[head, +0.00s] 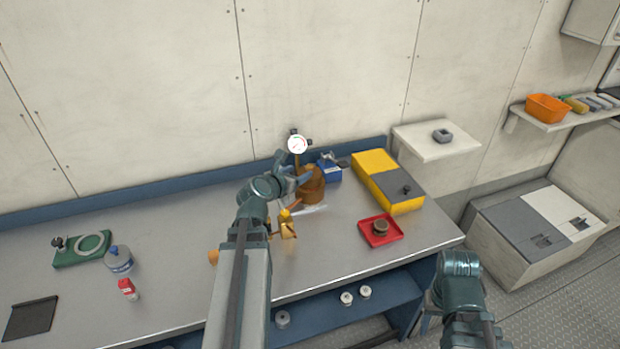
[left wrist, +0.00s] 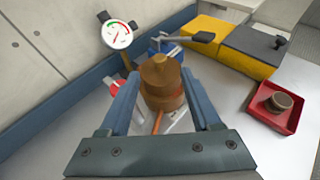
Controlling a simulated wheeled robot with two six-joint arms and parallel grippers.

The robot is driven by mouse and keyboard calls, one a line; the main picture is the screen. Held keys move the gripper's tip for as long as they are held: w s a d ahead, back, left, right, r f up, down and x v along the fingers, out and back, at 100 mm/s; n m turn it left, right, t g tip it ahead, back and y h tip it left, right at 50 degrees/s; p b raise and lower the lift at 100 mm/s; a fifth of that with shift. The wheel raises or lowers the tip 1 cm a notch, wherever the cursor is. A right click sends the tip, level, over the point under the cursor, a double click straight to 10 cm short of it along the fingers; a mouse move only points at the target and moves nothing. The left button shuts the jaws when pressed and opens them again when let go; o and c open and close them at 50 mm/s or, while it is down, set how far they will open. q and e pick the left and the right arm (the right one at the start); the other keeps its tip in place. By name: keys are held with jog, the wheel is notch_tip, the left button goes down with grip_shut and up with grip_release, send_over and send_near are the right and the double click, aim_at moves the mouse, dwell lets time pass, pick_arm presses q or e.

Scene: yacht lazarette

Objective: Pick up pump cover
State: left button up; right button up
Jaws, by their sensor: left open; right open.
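A brown, stepped, bronze-like body with a cone-shaped top (head: 311,184), which looks like the pump, stands at the back of the bench; I cannot tell whether its top is the pump cover. It also shows in the left wrist view (left wrist: 160,82), between the blue fingers of my left gripper (left wrist: 158,76). These fingers are open, one on each side, and I see no clear contact. In the head view my left gripper (head: 299,178) partly hides the body. A round brown piece (head: 380,227) lies in a red tray (head: 393,238). My right gripper is out of view.
A pressure gauge (head: 297,144) stands behind the pump, with a blue item (head: 328,171) beside it. A yellow and grey box (head: 388,181) is to the right. A bottle (head: 118,260) and green board (head: 66,258) are left.

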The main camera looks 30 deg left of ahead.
aim_at(311, 165)
pick_arm(q)
jog(key=b+x, duration=0.4)
jog(key=x, duration=0.8)
jog(key=shift+w+f, duration=0.15)
jog(key=shift+f, duration=0.05)
jog(key=shift+r, duration=0.1)
grip_shut()
